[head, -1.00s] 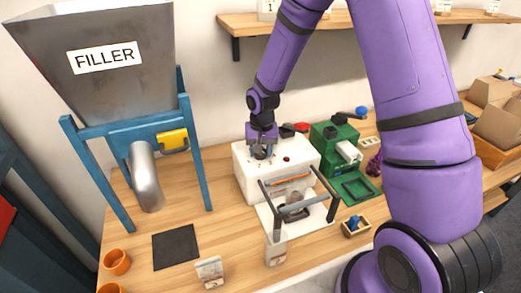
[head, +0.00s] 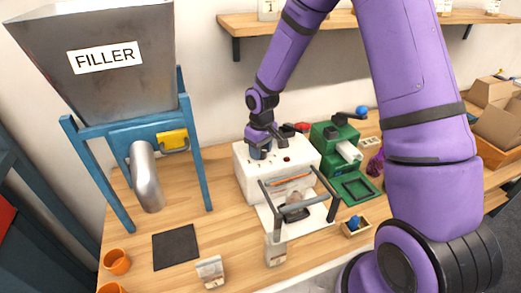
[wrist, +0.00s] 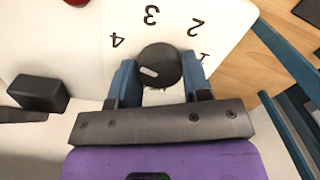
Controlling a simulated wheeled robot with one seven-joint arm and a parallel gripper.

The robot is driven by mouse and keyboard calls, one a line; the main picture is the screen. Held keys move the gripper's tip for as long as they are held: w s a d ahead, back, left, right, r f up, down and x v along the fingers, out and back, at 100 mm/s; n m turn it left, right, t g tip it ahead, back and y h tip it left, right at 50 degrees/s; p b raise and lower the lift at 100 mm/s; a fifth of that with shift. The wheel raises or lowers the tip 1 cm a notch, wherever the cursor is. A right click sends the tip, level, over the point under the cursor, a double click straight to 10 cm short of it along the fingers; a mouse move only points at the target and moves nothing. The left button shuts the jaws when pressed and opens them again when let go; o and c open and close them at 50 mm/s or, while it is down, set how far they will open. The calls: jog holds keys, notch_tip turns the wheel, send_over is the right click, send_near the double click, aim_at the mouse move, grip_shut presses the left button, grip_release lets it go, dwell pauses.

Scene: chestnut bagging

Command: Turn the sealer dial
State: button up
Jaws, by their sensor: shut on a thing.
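The sealer (head: 244,163) is a white box on the wooden table with a hinged frame at its front. Its dial (wrist: 159,66) is a round dark knob with a pale mark, ringed by the numbers 1 to 4 in the wrist view. My gripper (wrist: 158,80) is shut on the dial, with one blue-lined finger on each side. In the head view my gripper (head: 262,150) is at the top left of the sealer and hides the dial there.
A green machine (head: 338,133) stands to the right of the sealer. The filler (head: 110,65) on its blue frame stands to the left. A dark mat (head: 175,248), orange cups (head: 117,261) and small bags (head: 210,271) are at the front left. A shelf (head: 390,20) runs above.

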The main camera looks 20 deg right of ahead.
jog(key=shift+n, duration=0.4)
jog(key=o, duration=0.9)
notch_tip(320, 180, up, 11)
jog(key=shift+w+d+f, duration=0.1)
jog(key=shift+d, duration=0.05)
dwell(0.5)
